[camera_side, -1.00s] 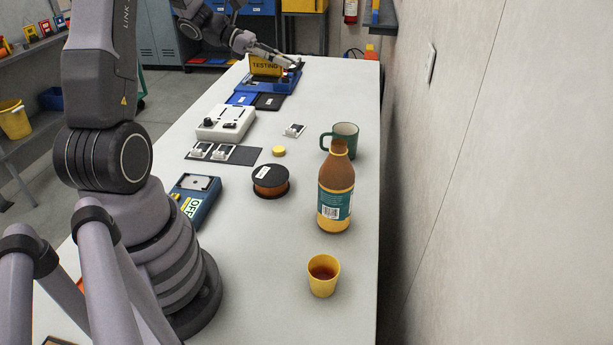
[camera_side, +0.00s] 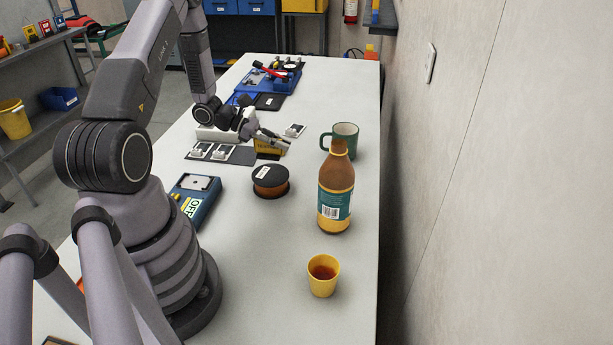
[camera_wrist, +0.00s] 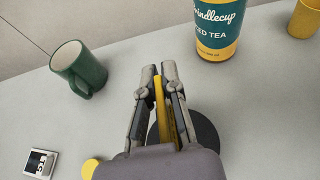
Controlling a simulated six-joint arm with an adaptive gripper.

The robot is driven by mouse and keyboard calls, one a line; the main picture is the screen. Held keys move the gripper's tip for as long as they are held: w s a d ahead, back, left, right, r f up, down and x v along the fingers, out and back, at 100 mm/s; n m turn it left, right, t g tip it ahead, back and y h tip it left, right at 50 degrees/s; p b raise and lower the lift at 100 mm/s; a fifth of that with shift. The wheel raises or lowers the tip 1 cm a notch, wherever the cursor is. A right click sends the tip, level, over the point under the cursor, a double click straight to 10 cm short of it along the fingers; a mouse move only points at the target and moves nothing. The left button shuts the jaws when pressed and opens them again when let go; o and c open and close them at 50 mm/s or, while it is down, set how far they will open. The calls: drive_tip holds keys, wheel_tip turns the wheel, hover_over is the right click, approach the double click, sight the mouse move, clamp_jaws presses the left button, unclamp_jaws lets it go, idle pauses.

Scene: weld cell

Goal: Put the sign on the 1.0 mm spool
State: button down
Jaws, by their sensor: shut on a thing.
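The yellow sign (camera_side: 268,148) is in my gripper (camera_side: 272,138), just behind the spool in the side view. In the wrist view the sign (camera_wrist: 160,100) shows edge-on between the two fingers of my gripper (camera_wrist: 161,72), which is shut on it. The spool (camera_side: 270,182) has a dark top flange with a white label and copper-coloured winding, and lies flat on the table. In the wrist view the spool's dark disc (camera_wrist: 205,135) is partly hidden under my fingers and wrist. I cannot read a size on its label.
An iced tea bottle (camera_side: 336,195) and a green mug (camera_side: 345,136) stand right of the spool. A yellow cup (camera_side: 323,276) is nearer the front. A blue device (camera_side: 194,198) lies left. A yellow round cap (camera_wrist: 90,168) and a small labelled part (camera_wrist: 41,163) lie nearby.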

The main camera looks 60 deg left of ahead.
drive_tip(key=shift+f, duration=2.7)
drive_tip(key=c, duration=1.2)
unclamp_jaws()
drive_tip(key=shift+f, duration=0.1)
drive_tip(key=shift+c, duration=0.2)
